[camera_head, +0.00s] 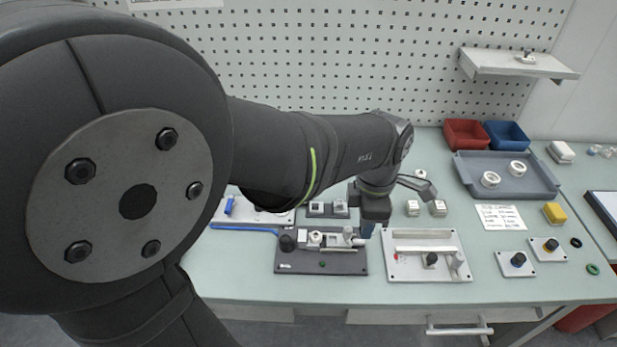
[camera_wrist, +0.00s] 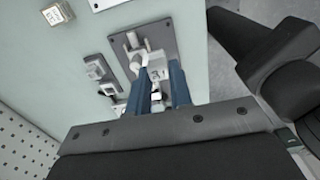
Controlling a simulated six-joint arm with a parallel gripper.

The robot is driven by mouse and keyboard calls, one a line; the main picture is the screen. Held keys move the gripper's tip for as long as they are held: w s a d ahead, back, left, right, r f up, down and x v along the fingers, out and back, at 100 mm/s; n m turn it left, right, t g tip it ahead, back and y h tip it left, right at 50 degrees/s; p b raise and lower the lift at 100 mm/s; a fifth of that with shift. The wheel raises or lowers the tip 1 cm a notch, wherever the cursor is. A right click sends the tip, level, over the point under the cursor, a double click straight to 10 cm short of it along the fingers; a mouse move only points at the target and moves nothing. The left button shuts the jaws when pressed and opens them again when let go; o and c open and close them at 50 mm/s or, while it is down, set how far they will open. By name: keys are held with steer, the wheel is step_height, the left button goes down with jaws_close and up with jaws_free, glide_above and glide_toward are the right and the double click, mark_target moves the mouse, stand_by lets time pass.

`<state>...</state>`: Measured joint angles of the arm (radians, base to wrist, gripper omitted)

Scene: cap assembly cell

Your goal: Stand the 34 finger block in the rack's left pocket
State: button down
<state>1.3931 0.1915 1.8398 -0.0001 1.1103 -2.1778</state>
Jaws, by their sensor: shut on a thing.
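My gripper (camera_head: 360,234) is low over the right part of a dark fixture plate (camera_head: 300,267). In the wrist view, the two blue fingers of my gripper (camera_wrist: 158,72) are closed on a small pale block (camera_wrist: 157,74), apparently the 34 finger block; its number is not readable and the fingers partly hide it. Two small dark square holders stand side by side behind the plate, the left one (camera_head: 315,209) and the right one (camera_head: 340,208); they may be the rack's pockets. Both show grey-white insides in the wrist view. I cannot tell whether the held block touches anything.
A white fixture plate (camera_head: 400,268) with a bar and a black knob lies to the right. Two white blocks (camera_head: 412,207) stand behind it. A grey tray (camera_head: 470,180) with white rings and red and blue bins are at the back right. Free table lies in front.

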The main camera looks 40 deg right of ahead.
steer(key=w+d+f, duration=0.2)
steer(key=w, duration=0.8)
steer(key=w+d+f, duration=0.2)
steer(key=w+f, duration=0.1)
steer(key=w, duration=0.6)
steer(key=shift+f, duration=2.45)
steer(key=shift+f, duration=0.75)
steer(key=c, duration=1.2)
jaws_free()
step_height(320, 180, up, 18)
steer(key=shift+f, duration=0.25)
steer(key=shift+f, duration=0.1)
